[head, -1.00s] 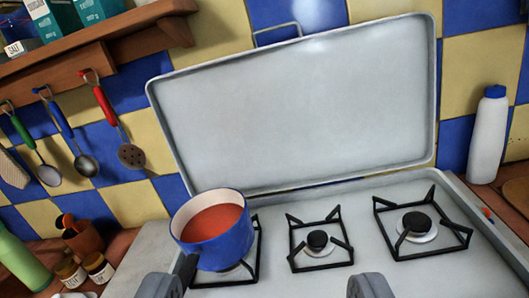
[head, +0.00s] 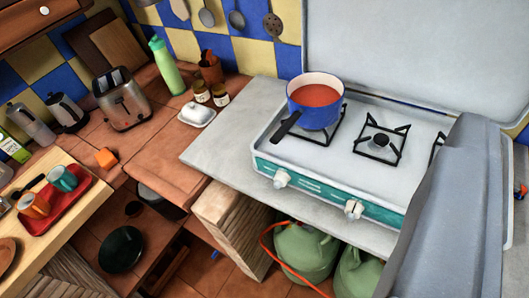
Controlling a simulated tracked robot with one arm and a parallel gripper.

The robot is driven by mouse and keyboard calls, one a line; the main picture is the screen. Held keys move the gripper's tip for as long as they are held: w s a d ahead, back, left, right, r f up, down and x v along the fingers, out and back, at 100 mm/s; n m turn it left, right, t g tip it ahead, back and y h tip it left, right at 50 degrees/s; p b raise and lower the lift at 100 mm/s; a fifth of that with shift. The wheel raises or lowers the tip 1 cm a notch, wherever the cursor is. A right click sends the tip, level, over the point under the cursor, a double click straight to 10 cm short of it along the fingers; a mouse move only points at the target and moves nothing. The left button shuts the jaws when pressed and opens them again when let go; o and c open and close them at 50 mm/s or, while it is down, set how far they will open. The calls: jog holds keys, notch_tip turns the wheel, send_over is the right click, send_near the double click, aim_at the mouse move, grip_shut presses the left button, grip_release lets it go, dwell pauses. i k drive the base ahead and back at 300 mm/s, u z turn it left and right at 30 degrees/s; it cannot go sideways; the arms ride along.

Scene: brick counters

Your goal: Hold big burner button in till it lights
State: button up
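The camping stove's teal front panel (head: 315,191) carries a left white knob (head: 282,178) and a second white knob (head: 354,208). The panel's right end is hidden behind a large grey part of mine at the right. A blue pot with red contents (head: 314,103) stands on the left burner. The middle burner (head: 379,141) is bare, and only a bit of the right burner's grate (head: 437,148) shows. No flame is visible. No fingertips can be made out, so I cannot tell whether my gripper is open or shut.
Green gas bottles (head: 305,250) with an orange hose stand under the counter. A butter dish (head: 197,114), jars, a green bottle (head: 166,66) and a toaster (head: 122,98) are to the left. A red tray with mugs (head: 72,205) is at far left.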

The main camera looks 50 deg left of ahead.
aim_at(277, 184)
jog(key=u, duration=0.75)
